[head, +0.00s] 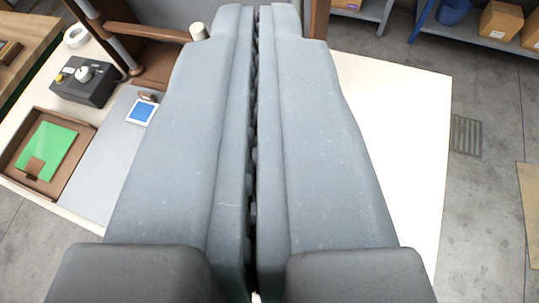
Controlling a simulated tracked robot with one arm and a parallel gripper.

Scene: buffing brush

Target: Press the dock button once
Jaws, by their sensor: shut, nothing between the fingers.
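My gripper (257,10) fills the middle of the head view, its two long grey fingers shut together and pointing away over the table. A dark control box (86,94) stands on the table at the upper left, to the left of my gripper and apart from it. It has a pale round knob or button (84,73) on top and a small yellow spot (60,78) at its left. I cannot tell for sure which of these is the dock button. The fingers hide the middle of the table.
A brown tray (84,131) with a green square (48,150) lies at the left. A grey mat (100,165) and a blue white-edged square (143,112) lie beside it. A white roll (76,36) and a brown wooden frame (150,32) stand behind. The pale table (405,110) is clear at right.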

